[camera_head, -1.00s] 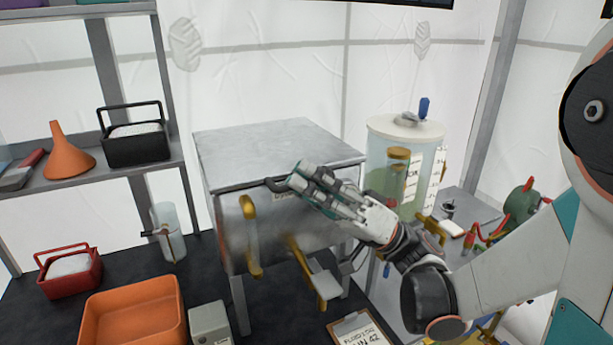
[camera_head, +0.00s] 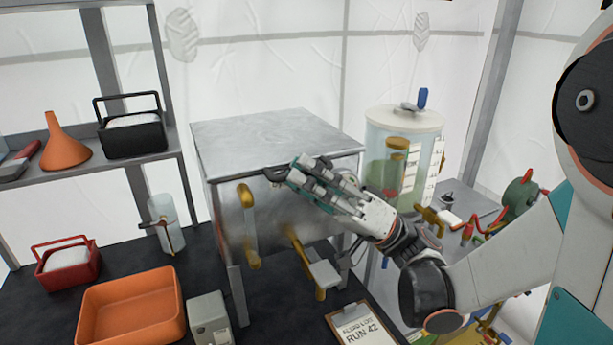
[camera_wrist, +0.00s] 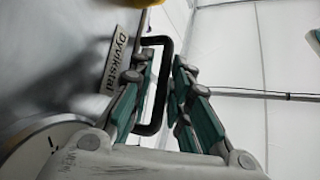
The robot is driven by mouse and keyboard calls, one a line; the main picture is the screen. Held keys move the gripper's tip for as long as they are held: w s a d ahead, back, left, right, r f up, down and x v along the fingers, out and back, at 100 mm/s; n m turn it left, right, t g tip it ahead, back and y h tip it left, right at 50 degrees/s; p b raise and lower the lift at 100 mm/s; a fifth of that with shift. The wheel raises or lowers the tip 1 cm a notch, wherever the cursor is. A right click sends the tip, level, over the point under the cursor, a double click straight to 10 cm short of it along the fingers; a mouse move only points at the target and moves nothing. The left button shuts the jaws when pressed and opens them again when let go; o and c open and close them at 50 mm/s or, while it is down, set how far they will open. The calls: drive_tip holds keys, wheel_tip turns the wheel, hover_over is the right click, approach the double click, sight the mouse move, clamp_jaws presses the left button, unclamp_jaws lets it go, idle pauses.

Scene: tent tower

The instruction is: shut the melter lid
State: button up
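The melter (camera_head: 290,220) is a grey metal box on legs with brass fittings on its front. Its flat lid (camera_head: 275,140) lies level across the top and looks down, with no clear gap along the front edge. A black handle (camera_head: 275,173) sits at the lid's front edge, partly hidden by my gripper (camera_head: 298,172). In the wrist view the handle (camera_wrist: 161,90) shows as a black loop between and beyond the teal-padded fingers of my gripper (camera_wrist: 166,66). The fingers are apart; I cannot tell whether they touch the handle.
A glass tank (camera_head: 372,150) stands just right of the melter. An orange tray (camera_head: 130,308), a grey box (camera_head: 209,320) and a clipboard (camera_head: 360,325) lie in front. A clear cylinder (camera_head: 165,222) and a shelf (camera_head: 90,170) are at left.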

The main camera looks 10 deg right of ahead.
drive_tip(key=v, duration=1.2)
